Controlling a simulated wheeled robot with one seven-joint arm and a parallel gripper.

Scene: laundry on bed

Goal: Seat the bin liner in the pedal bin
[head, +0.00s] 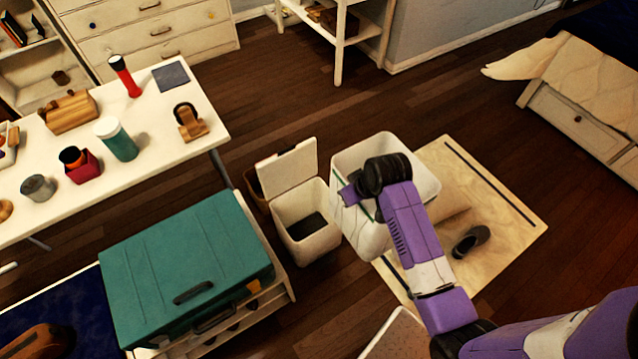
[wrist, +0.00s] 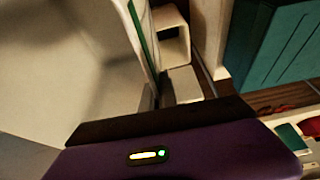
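The pedal bin (head: 307,240) is a cream box on the floor with its lid (head: 287,170) raised; a dark patch shows inside it. It also shows in the wrist view (wrist: 182,86). The bin liner (head: 425,180), a white open-topped bucket, is to its right and appears raised above the floor. My gripper (head: 352,190) is at the liner's left wall and appears shut on it, with the fingertips partly hidden. In the wrist view the liner's pale inside (wrist: 60,60) fills the left, with a green strip along its wall.
A teal case (head: 185,265) lies on a low rack left of the bin. A white table (head: 150,140) with cups and small items stands behind it. A pale mat (head: 500,225) with a dark shoe (head: 471,240) lies to the right.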

